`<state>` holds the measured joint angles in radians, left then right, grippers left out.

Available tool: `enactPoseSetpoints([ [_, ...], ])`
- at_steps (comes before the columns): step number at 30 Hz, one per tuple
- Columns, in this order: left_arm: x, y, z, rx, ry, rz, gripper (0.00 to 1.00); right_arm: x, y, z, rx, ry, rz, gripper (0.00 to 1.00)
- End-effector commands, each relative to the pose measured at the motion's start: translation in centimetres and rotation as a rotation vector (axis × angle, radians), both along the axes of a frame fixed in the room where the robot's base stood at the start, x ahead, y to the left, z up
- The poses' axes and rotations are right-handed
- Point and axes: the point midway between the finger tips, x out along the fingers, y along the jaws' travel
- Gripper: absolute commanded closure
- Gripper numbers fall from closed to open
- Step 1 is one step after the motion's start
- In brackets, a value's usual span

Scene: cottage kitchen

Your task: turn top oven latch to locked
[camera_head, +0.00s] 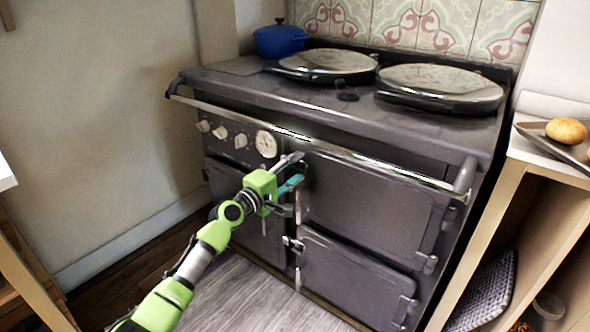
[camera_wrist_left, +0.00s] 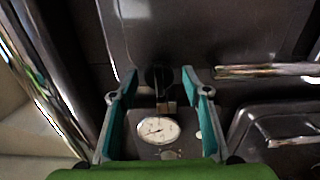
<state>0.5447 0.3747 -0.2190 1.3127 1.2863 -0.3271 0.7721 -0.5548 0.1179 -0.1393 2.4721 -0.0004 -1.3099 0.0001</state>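The top oven door (camera_head: 365,203) is dark grey and shut, on the upper right of the range front. My left gripper (camera_head: 302,167) is at this door's left edge, with its fingers spread. In the left wrist view, a small dark latch (camera_wrist_left: 158,79) is between the open fingertips of the gripper (camera_wrist_left: 159,74). Neither finger visibly touches it. In the head view the gripper largely hides the latch, and I cannot tell its turn position. My right gripper is in neither view.
A bright towel rail (camera_head: 330,150) runs across the range front just above my gripper. A round gauge (camera_head: 266,144) and white knobs (camera_head: 221,132) are to the left. The lower door (camera_head: 350,282) is shut. A wooden counter (camera_head: 545,150) stands at right.

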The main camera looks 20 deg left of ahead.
Motion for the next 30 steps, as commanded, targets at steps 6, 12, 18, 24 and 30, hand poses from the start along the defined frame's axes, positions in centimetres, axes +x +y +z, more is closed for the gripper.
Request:
enactPoseSetpoints([
  [6,-0.1,0.0,0.0,0.002,-0.001,-0.001,0.56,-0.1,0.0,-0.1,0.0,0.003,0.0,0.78],
  [12,-1.7,0.6,-0.1,0.003,0.0,-0.001,0.56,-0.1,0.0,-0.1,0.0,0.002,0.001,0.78],
  [18,-5.1,1.8,-0.2,0.003,0.001,-0.001,0.56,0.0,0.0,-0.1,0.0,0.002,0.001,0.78],
  [24,-8.6,3.1,-0.2,0.003,0.003,0.0,0.56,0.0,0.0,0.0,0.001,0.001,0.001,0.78],
  [30,-10.7,3.9,-0.1,0.001,0.001,0.0,0.56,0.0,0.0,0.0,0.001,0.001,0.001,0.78],
])
